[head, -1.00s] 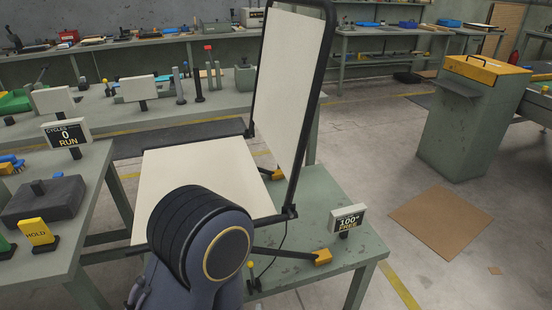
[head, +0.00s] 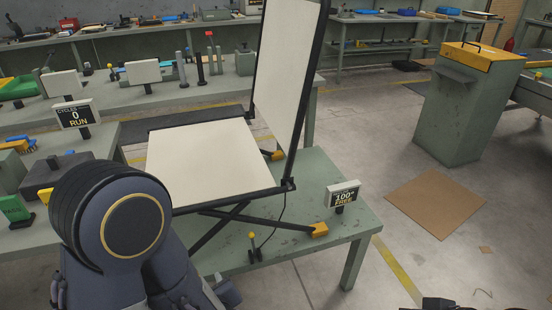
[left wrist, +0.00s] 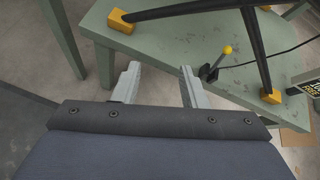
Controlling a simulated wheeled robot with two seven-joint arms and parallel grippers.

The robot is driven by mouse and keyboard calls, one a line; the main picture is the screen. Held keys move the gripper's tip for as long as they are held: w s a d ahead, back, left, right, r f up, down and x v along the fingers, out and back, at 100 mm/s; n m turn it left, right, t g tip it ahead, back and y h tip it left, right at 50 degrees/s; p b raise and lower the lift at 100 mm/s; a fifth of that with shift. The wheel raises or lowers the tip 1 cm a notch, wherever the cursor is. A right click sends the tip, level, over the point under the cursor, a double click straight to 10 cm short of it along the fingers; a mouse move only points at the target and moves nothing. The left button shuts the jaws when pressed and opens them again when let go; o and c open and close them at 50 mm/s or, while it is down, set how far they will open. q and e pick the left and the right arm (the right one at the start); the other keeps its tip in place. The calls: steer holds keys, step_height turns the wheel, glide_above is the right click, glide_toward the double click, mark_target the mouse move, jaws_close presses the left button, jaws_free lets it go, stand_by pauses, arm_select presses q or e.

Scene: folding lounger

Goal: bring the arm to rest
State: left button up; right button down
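The folding lounger has a pale seat panel (head: 210,160) lying nearly flat and a pale backrest (head: 285,70) raised steeply in a black frame. It stands on a green table (head: 310,260) on dark crossed legs with yellow feet (head: 319,230). My left arm fills the lower left of the head view, in front of the lounger. In the left wrist view my left gripper (left wrist: 160,78) has its two grey fingers apart with nothing between them. It is near the green table's edge, beside the yellow-knobbed lever (left wrist: 227,50).
A sign (head: 342,195) reading 100° FREE stands on the table's right. A green cabinet (head: 465,110) stands at the right. Open floor with a brown sheet (head: 435,203) lies before it.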

arm_select(q)
steer(key=s+a+r+n+g, duration=0.2)
steer(key=s+a+n+g, duration=0.3)
steer(key=n, duration=0.4)
steer(key=s+a+r+n+g, duration=0.35)
steer(key=s+a+n, duration=0.3)
steer(key=n, duration=0.25)
steer(key=s+d+r+n+t+h, duration=0.2)
steer(key=s+d+r+n+h, duration=0.3)
steer(key=n, duration=0.4)
step_height(320, 180, up, 21)
steer(key=w+d+n+t+h+p, duration=0.1)
steer(key=n+h+p, duration=0.1)
steer(key=p, duration=1.5)
steer(key=shift+w+d+n+t+h, duration=0.25)
steer(key=shift+w+n+t+h, duration=0.1)
steer(key=shift+h, duration=0.25)
